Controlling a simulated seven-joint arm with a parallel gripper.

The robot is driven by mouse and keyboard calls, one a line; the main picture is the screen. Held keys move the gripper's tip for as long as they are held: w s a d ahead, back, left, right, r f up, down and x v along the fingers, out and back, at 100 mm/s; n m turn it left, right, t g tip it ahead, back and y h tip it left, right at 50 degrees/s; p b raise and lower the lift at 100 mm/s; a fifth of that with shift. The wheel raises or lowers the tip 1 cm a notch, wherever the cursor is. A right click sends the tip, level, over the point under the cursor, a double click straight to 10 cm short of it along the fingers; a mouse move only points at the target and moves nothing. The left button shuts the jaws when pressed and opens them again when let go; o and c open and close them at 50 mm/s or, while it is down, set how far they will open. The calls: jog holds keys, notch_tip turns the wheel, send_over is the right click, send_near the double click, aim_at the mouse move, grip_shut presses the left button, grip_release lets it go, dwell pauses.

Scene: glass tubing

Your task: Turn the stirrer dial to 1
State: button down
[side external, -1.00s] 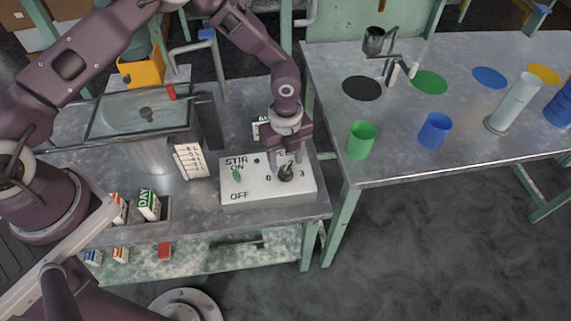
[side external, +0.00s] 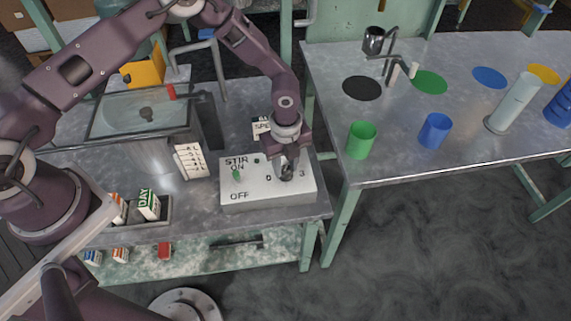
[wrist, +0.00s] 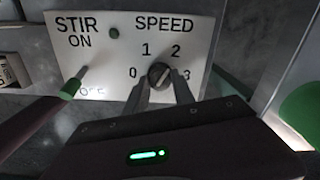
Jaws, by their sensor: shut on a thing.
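The stirrer box (side external: 250,195) is a white panel marked STIR, ON and OFF, with a dial at its right. In the wrist view the dark, round dial (wrist: 159,74) sits among the numbers 0, 1, 2 and 3 under SPEED. A pale line crosses it on a slant; I cannot tell surely which number it marks. My gripper (wrist: 160,88) is shut on the dial, with one finger on each side. In the side view my gripper (side external: 286,172) comes down from above and partly hides the dial and the numbers.
A green-tipped toggle switch (wrist: 70,88) stands left of the dial, and also shows in the side view (side external: 237,174). A lidded tank (side external: 150,125) stands behind left. A green cup (side external: 361,140) and a blue cup (side external: 434,131) stand on the right table.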

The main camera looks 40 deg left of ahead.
aim_at(286, 169)
jog(key=n, duration=1.1)
dwell(0.3)
jog(key=shift+n, duration=0.4)
jog(key=c, duration=1.1)
grip_release()
jog(key=shift+o, duration=0.2)
notch_tip(286, 169, up, 7)
jog(key=shift+r, duration=0.1)
